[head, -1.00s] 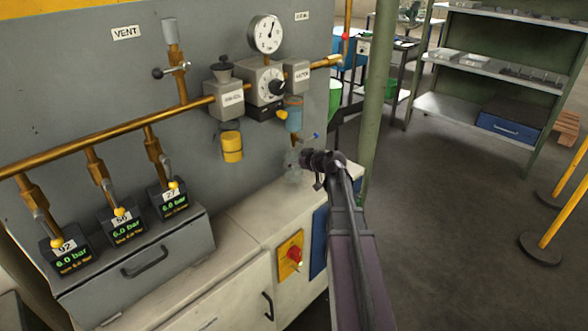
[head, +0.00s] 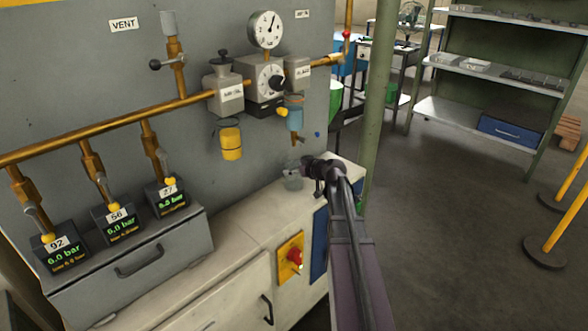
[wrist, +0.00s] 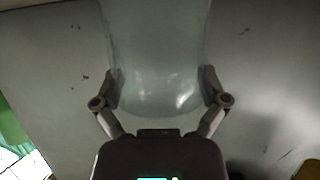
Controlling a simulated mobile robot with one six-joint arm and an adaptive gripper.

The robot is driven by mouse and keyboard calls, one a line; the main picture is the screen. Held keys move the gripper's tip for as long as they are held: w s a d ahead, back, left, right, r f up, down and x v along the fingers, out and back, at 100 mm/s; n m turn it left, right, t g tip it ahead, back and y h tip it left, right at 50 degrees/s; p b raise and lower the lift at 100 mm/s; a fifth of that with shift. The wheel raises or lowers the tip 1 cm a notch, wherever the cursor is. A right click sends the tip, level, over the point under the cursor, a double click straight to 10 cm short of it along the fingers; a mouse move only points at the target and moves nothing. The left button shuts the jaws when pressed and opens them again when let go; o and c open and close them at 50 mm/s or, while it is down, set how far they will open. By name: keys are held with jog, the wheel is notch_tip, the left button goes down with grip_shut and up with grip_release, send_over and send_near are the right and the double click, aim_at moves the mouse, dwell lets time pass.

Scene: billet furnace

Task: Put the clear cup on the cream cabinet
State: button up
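The clear cup (head: 292,181) is at the far right end of the cream cabinet (head: 236,232), in front of the grey panel. It is faint in the head view, and I cannot tell whether its base touches the cabinet top. In the wrist view the clear cup (wrist: 160,50) fills the space between the fingers. My gripper (head: 302,172) comes in from the right. In the wrist view my gripper (wrist: 158,78) has one finger against each side of the cup and is shut on it.
A blue-bowled filter (head: 294,117) and a yellow-bowled unit (head: 231,142) hang from the pipework above the cabinet. A grey drawer box with gauges (head: 130,262) stands at left. A green post (head: 375,110) rises behind my arm. The cabinet top left of the cup is bare.

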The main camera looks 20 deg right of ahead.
jog(key=shift+r, duration=0.15)
dwell(0.3)
jog(key=shift+r, duration=0.1)
jog(key=p+v, duration=0.4)
jog(key=v, duration=0.8)
jog(key=shift+p, duration=0.4)
dwell(0.8)
